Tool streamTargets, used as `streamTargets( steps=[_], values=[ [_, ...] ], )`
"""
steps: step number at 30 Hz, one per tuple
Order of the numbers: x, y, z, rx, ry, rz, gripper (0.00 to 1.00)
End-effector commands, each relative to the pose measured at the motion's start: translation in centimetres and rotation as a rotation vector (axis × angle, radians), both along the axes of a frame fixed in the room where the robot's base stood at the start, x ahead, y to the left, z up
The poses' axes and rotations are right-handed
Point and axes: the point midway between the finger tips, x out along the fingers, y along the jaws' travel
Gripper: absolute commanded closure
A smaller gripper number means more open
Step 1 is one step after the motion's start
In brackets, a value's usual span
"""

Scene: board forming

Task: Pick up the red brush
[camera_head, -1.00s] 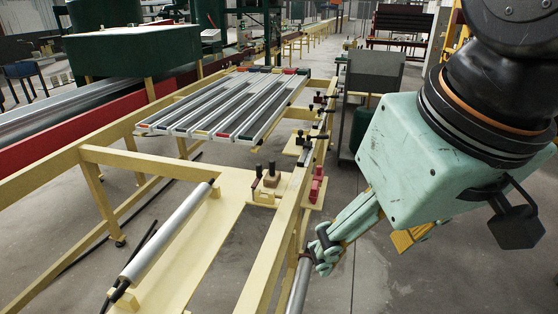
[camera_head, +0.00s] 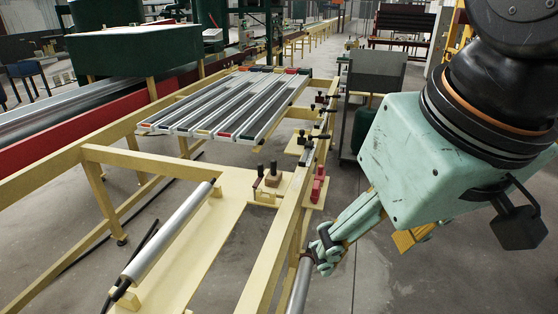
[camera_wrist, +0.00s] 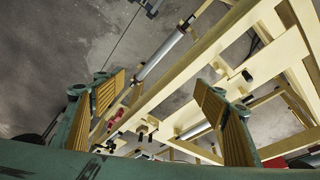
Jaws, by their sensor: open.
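A small red object (camera_head: 318,187), which looks like the red brush, stands on a small yellow ledge on the right side of the yellow frame. Red parts (camera_wrist: 114,138) also show in the wrist view, low and left, near the left finger. They are too small to make out bristles or a handle. My gripper (camera_head: 326,250) is in front of and below the ledge in the head view, beside the frame's right side, apart from the red object. In the wrist view my gripper (camera_wrist: 162,96) has its two yellow-padded fingers wide apart, with nothing held between them.
The yellow frame (camera_head: 268,252) carries a grey roller (camera_head: 168,232), small brown blocks (camera_head: 271,179) and dark clamps (camera_head: 322,110) along its right rail. Grey slats (camera_head: 235,100) lie farther back. A grey cabinet (camera_head: 375,72) stands behind. The floor right of the frame is open.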

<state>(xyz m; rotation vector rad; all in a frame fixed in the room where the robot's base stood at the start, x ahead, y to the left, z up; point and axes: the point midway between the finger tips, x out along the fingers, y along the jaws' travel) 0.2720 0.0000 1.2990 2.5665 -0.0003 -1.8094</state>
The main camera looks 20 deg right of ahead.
Motion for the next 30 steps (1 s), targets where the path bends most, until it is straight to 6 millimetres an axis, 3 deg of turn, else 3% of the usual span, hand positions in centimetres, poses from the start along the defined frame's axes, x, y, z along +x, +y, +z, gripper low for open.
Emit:
streamTargets(
  steps=[8, 19, 30],
  values=[
    [0.0, 0.0, 0.0, 0.0, 0.0, 0.0, 0.36],
    [0.0, 0.0, 0.0, 0.0, 0.0, 0.0, 0.69],
    [0.15, 0.0, 0.09, 0.001, 0.001, -0.002, 0.69]
  ],
)
